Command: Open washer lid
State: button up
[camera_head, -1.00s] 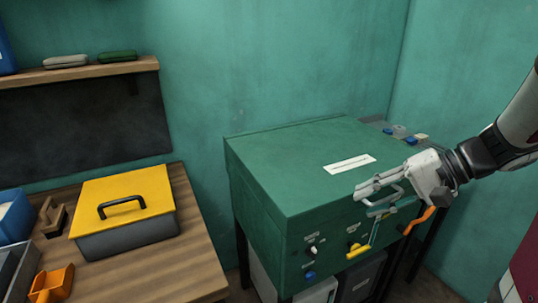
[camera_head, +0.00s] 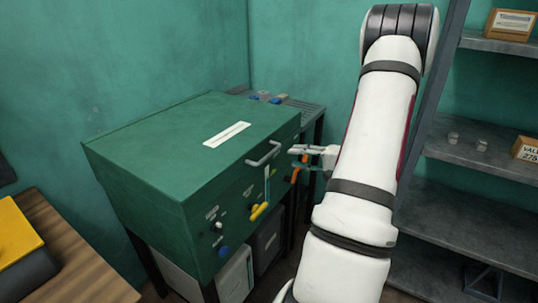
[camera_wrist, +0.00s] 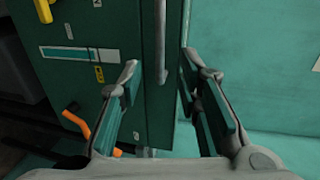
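The green washer (camera_head: 190,205) stands against the wall with its lid (camera_head: 175,140) shut; a white label (camera_head: 226,135) lies on top. A grey bar handle (camera_head: 263,153) is on the front, near the upper edge. My gripper (camera_head: 297,151) is just in front of the handle, pointing at it, with a small gap. In the wrist view my gripper (camera_wrist: 161,68) is open and empty. The handle (camera_wrist: 160,40) lies between the fingers in that picture, beyond the tips; I see no contact.
An orange lever (camera_head: 295,174), a yellow knob (camera_head: 259,211) and a blue knob (camera_head: 223,251) are on the front panel. A grey shelf rack (camera_head: 480,165) stands at the right. A wooden table (camera_head: 75,260) with a yellow-lidded box (camera_head: 15,235) is at the left.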

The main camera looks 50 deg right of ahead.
aim_at(271, 152)
jog(key=x, duration=1)
jog(key=shift+w+a, duration=0.1)
jog(key=shift+w, duration=0.15)
jog(key=shift+c, duration=0.5)
grip_shut()
